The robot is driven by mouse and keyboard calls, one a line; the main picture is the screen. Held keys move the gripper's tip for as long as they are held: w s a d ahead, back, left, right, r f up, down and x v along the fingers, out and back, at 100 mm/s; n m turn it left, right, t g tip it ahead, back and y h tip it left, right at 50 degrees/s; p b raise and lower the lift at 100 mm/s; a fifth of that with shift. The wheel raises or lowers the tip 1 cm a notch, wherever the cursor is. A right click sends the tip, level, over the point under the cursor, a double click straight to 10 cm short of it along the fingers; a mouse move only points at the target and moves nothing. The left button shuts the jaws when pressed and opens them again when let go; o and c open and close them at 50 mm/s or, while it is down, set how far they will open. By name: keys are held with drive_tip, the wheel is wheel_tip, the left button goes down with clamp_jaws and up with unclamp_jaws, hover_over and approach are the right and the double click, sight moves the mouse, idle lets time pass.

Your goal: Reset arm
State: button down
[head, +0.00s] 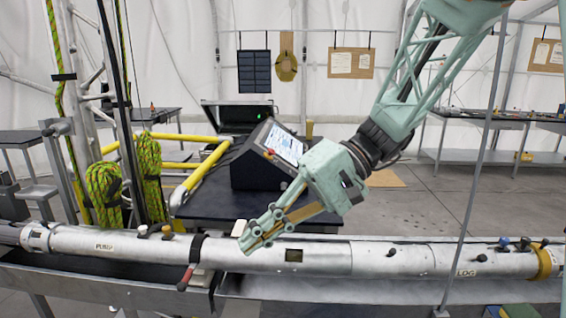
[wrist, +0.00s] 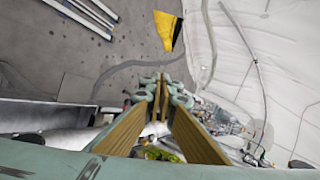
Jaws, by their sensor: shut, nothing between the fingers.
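My gripper (head: 256,240) hangs at the end of my pale green arm, near the middle of the head view. It points down and to the left, in front of or just above the long silver tube; I cannot tell whether it touches it. In the wrist view the gripper's fingers (wrist: 163,88) meet at their tips with nothing between them.
A dark table (head: 215,205) behind the tube holds a slanted console with a lit screen (head: 284,144). Yellow rails (head: 205,168) and coiled green ropes (head: 103,190) stand at left. A thin grey pole (head: 480,165) rises at right. A yellow-and-black piece (wrist: 168,30) shows in the wrist view.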

drive_tip(key=s+d+m+t+h, duration=0.1)
drive_tip(key=s+d+t+h, duration=0.3)
drive_tip(key=s+d, duration=0.7)
drive_tip(key=s+d+r+m+t+h, duration=0.1)
drive_tip(key=s+d+m+t+h, duration=0.1)
drive_tip(key=s+d+h, duration=0.4)
drive_tip(key=s+d+t, duration=0.1)
drive_tip(key=s+d, duration=0.4)
drive_tip(key=d, duration=0.5)
drive_tip(key=shift+s+r+m+t+h, duration=0.2)
drive_tip(key=shift+m+t+h, duration=0.1)
drive_tip(key=shift+t+h, duration=0.1)
